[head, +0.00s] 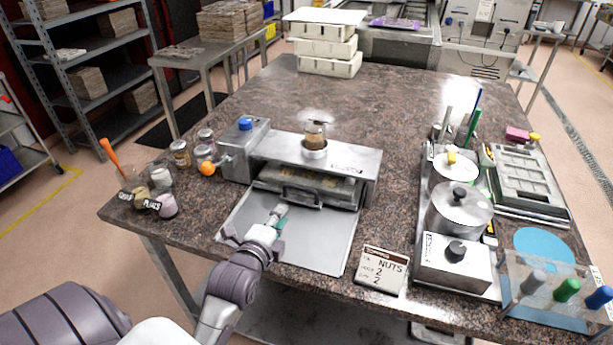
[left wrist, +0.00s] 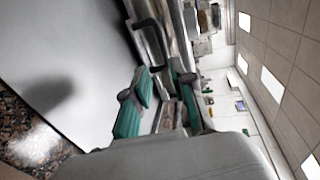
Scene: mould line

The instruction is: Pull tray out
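A metal machine (head: 335,163) stands on the granite table with a tray (head: 335,193) in its front slot. The tray has a dark bar handle (head: 303,191) on its front and pale contents partly hidden under the machine's top. The handle (left wrist: 150,30) also shows in the left wrist view, beyond the fingertips. My left gripper (head: 279,213) is in front of the tray, left of the handle's middle, over a flat metal sheet (head: 310,241). In the left wrist view, its green-padded fingers (left wrist: 163,82) are apart with nothing seen between them. My right gripper is not in view.
Jars (head: 180,153) and an orange ball (head: 207,168) stand left of the machine. Metal pots (head: 459,209) stand farther right. White boxes (head: 327,55) are stacked at the back. The table's back middle is mostly clear.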

